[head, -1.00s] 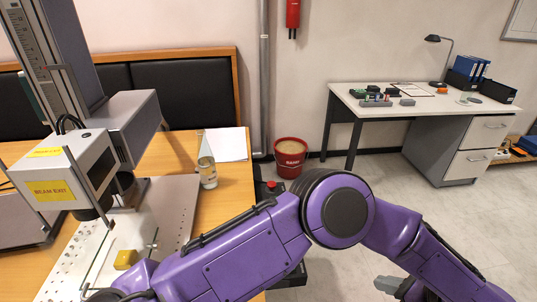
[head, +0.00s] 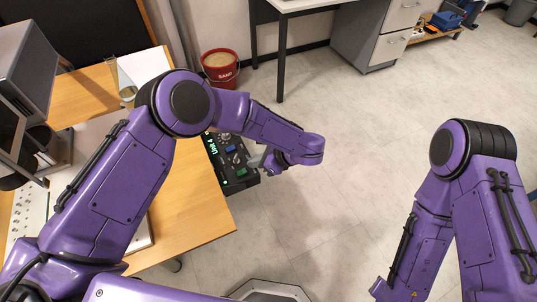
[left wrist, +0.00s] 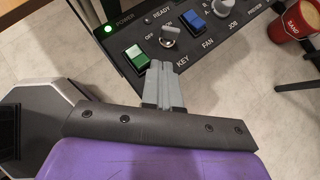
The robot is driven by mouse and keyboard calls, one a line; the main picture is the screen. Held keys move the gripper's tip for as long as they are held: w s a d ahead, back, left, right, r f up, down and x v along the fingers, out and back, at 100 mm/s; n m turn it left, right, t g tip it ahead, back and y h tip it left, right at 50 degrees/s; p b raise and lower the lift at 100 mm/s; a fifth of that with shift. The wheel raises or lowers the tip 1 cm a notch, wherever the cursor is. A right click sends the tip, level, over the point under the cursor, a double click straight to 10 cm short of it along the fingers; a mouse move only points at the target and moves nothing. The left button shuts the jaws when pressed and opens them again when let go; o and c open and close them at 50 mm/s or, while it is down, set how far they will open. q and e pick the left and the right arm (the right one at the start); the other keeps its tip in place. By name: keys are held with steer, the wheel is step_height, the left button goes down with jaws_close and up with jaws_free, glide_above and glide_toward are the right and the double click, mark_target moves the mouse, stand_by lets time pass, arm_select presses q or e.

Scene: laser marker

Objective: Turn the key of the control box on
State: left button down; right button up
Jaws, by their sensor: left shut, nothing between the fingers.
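The black control box (head: 228,172) is beside the wooden table in the head view, its panel facing up. In the left wrist view its panel (left wrist: 115,50) shows a lit green power light (left wrist: 108,29), a green switch (left wrist: 137,56), a blue switch (left wrist: 193,20) and a silver key (left wrist: 169,33) in the key switch, near the OFF and ON marks. My left gripper (head: 259,161) is at the box's right edge in the head view. In the left wrist view its grey fingertips (left wrist: 161,69) are shut and empty, just below the key and seemingly apart from it. My right gripper is out of view.
A wooden table (head: 190,215) with the laser marker (head: 30,85) and a glass bottle (head: 123,85) is at left. A red sand bucket (head: 220,70) stands behind the box. A white desk (head: 300,5) is at the back. The floor right of the box is clear.

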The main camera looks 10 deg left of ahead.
mark_target(236, 160)
arm_select(q)
steer(key=a, duration=0.1)
steer(key=a+p, duration=0.1)
steer(key=shift+w+a+r, duration=0.2)
steer(key=shift+w+a, duration=0.1)
steer(key=shift+a, duration=0.05)
steer(key=shift+a+f, duration=0.15)
steer(key=shift+a, duration=0.4)
